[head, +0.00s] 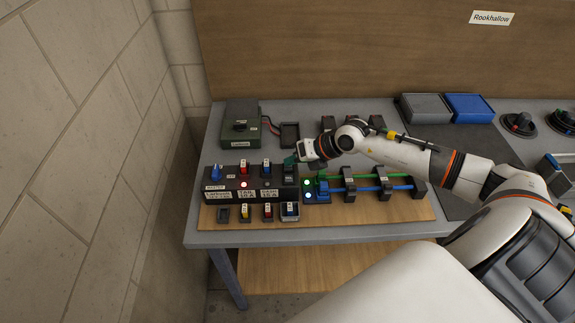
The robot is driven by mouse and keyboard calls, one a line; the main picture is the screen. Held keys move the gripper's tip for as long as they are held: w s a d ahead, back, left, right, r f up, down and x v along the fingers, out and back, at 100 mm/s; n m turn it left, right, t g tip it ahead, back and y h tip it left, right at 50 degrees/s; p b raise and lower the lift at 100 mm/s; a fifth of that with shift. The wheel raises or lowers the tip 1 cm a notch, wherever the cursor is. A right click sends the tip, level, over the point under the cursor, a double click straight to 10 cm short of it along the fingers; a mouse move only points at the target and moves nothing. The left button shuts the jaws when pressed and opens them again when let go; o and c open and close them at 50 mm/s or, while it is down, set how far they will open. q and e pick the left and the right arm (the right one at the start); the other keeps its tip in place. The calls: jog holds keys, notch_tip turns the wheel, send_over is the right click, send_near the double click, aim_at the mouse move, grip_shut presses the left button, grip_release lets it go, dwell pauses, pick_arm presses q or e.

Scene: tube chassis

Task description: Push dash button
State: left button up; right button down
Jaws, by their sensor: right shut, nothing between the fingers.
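A dark control panel (222,184) lies at the left of the bench. It carries a blue knob (216,172), a red switch (243,168) and a blue switch (266,168). A lamp below the red switch glows red (243,184). White labels sit on the panel's front; their small print is hard to read, so I cannot tell for sure which part is the dash button. My right gripper (290,161) is shut and empty, at the panel's right end, close to the blue switch. Whether it touches the panel is unclear. My left gripper is out of view.
Right of the panel, green and blue tubes (364,189) run through black clamps, beside a lit green lamp (308,183). Several small fuse-like parts line the wooden board's front. A green box (240,131) stands behind. Grey and blue bins (468,108) are at the back.

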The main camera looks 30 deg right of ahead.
jog(key=shift+f, duration=0.25)
jog(key=shift+r, duration=0.1)
dwell(0.4)
jog(key=shift+r+p, duration=0.5)
jog(key=shift+r, duration=0.1)
notch_tip(320, 180, up, 6)
jog(key=p, duration=0.5)
dwell(0.4)
